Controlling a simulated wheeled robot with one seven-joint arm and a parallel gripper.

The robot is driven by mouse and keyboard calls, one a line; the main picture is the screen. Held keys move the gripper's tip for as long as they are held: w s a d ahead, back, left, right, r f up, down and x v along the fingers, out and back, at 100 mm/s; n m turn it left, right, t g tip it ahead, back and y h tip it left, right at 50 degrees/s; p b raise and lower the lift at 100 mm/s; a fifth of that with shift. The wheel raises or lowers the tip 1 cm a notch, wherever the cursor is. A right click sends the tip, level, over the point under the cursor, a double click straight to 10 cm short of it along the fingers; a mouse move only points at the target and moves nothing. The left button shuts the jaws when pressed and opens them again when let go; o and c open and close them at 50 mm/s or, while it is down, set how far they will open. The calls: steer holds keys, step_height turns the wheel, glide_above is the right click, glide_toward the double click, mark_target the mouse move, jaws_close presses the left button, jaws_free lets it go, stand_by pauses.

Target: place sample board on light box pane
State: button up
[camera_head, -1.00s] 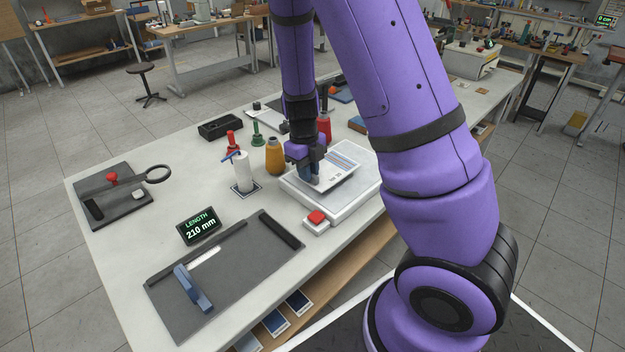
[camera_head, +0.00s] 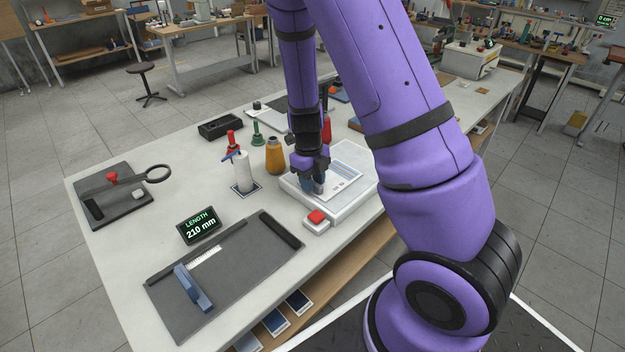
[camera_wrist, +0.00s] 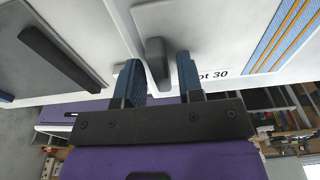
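The sample board (camera_head: 343,168), a white sheet with printed text and blue and orange stripes, lies on the top of the white light box (camera_head: 345,208) and looks flat on it. In the wrist view the board (camera_wrist: 240,40) shows its stripes, part of a label and a grey grip (camera_wrist: 155,50). My gripper (camera_head: 313,190) is low over the left part of the board. In the wrist view its two blue fingers (camera_wrist: 160,72) stand apart on either side of the grey grip, with a visible gap. The pane is mostly hidden under the board.
A red button (camera_head: 316,216) sits at the light box's front corner. An orange bottle (camera_head: 275,157) and a white roll on a stand (camera_head: 243,172) stand to the left. A dark cutting board (camera_head: 235,275) and a length display (camera_head: 199,225) are at front left.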

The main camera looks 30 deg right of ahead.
steer(key=shift+r, duration=0.1)
step_height(320, 180, up, 19)
steer(key=s+a+n+t+y, duration=0.1)
steer(key=s+a+n, duration=0.1)
steer(key=n, duration=0.6)
steer(key=s+a+r+n+t, duration=0.1)
steer(key=s+r+n+t, duration=0.1)
steer(key=s+r+n, duration=0.3)
steer(key=s+a+r+n+t, duration=0.1)
steer(key=s+r+n, duration=0.4)
steer(key=s+n, duration=0.3)
steer(key=s+a+r+n+t, duration=0.2)
steer(key=s+r+n, duration=0.3)
steer(key=n, duration=0.7)
steer(key=shift+s+a+r+n+t+h, duration=0.1)
steer(key=shift+s+n+t+h, duration=0.25)
steer(key=shift+s, duration=0.55)
